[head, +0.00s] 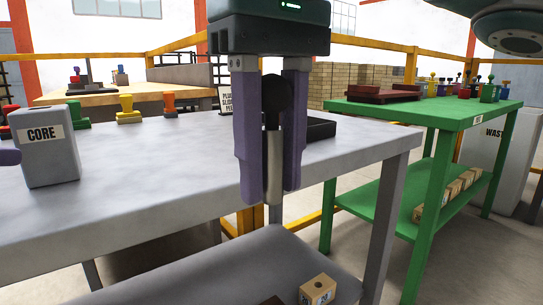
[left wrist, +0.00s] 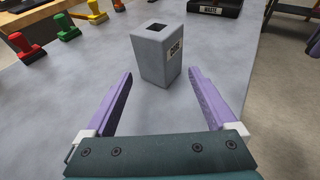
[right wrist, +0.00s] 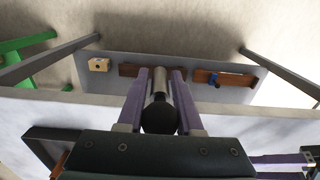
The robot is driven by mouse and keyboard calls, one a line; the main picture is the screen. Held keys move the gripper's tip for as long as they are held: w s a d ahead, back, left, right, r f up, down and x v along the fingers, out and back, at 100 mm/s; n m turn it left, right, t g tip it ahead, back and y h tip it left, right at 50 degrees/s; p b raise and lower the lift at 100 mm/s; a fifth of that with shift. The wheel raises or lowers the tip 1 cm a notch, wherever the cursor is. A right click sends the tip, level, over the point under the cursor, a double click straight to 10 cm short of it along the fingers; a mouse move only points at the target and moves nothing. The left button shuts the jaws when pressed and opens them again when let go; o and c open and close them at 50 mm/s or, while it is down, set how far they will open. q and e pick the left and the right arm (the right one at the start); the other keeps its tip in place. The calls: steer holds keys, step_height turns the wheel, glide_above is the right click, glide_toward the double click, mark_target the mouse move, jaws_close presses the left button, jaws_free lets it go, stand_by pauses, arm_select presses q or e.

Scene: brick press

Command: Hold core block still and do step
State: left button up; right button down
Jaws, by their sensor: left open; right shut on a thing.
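The core block (head: 45,160) is a grey upright block labelled CORE on the left of the grey table. The left wrist view shows it (left wrist: 158,62) with a square hole in its top. My left gripper (left wrist: 160,78) is open, its fingers apart on the near side of the block. Only a purple tip of it (head: 8,157) shows in the head view. My right gripper (head: 270,188) points down at the table's front edge, shut on a metal rod with a black ball knob (head: 274,160). The rod also shows in the right wrist view (right wrist: 160,84).
Red, green, yellow and orange stamps (head: 128,112) stand behind the core block. A lower shelf (head: 215,270) holds a wooden block (head: 317,290). A green table (head: 440,112) stands at right.

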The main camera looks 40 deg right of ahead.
mark_target(41, 154)
arm_select(q)
steer(key=d+f+b, duration=0.1)
steer(key=w+d+b, duration=0.1)
steer(key=shift+w+d+f+b, duration=0.1)
steer(key=shift+w+f+b, duration=0.15)
steer(key=shift+f+b, duration=0.1)
arm_select(e)
step_height(41, 154, down, 4)
arm_select(q)
steer(key=shift+w+d+p, duration=0.15)
steer(key=shift+w+d, duration=0.25)
steer(key=shift+d, duration=0.25)
steer(key=shift+w+d+p, duration=0.15)
steer(key=shift+w+d, duration=0.25)
steer(key=shift+d, duration=0.2)
arm_select(e)
steer(key=shift+r, duration=0.3)
arm_select(q)
steer(key=shift+w+d+f, duration=0.25)
steer(key=shift+w+d, duration=0.05)
steer(key=shift+d, duration=0.15)
jaws_close()
steer(key=shift+o, duration=0.7)
jaws_free()
